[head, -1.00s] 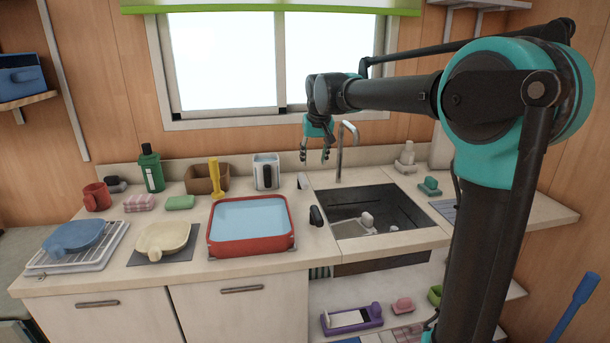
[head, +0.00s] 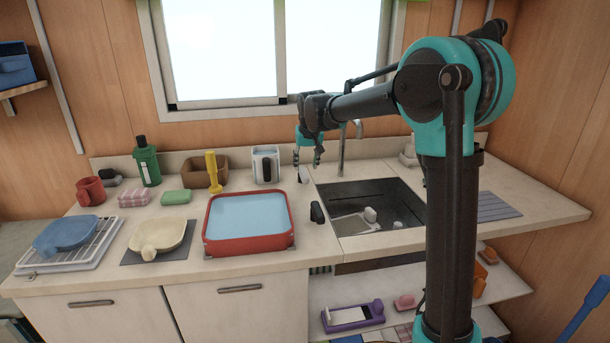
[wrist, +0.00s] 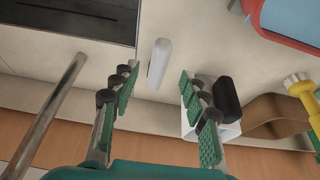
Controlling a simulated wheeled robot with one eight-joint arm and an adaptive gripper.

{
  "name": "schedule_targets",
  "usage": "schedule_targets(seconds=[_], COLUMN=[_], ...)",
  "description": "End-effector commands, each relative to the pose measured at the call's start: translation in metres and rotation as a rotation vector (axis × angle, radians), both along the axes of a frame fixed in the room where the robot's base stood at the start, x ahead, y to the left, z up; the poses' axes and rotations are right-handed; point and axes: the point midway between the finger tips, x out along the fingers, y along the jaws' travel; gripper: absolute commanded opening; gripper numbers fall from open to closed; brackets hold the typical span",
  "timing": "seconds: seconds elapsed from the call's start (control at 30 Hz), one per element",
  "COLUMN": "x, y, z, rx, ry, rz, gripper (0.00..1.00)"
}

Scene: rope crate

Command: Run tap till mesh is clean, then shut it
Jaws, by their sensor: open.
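The metal tap (head: 342,150) rises behind the sink (head: 383,190); its pipe also shows in the wrist view (wrist: 48,115). I see no water running. A short white upright piece (head: 304,174), perhaps the tap's lever, stands left of the sink. In the wrist view this white piece (wrist: 158,62) lies beyond and between my fingertips, apart from them. My gripper (head: 308,157) is open and empty above the counter, left of the tap. A pale flat panel (head: 347,228), possibly the mesh, lies in the sink; its dirt is too small to judge.
A white container with a black handle (head: 265,165) stands left of my gripper. A red basin of water (head: 291,235) and a black knob (head: 317,212) are nearer the front. A brown box (head: 196,176) and yellow-handled tool (head: 212,168) stand further left.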

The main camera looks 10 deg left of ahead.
Motion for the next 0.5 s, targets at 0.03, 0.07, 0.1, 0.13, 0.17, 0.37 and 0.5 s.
schedule_targets(seconds=[0.03,0.07,0.1,0.13,0.17,0.37,0.5], x=[0.004,0.006,0.009,0.011,0.012,0.02,0.022], y=[0.001,0.002,0.002,0.003,0.003,0.006,0.006], z=[-0.009,-0.015,-0.021,-0.026,-0.03,-0.05,-0.056], rx=[0.0,0.0,0.0,0.0,0.0,0.0,0.0], ry=[0.0,0.0,0.0,0.0,0.0,0.0,0.0], rz=[0.0,0.0,-0.001,-0.001,-0.001,0.0,0.0], gripper=[0.45,0.45,0.45,0.45,0.45,0.45,0.45])
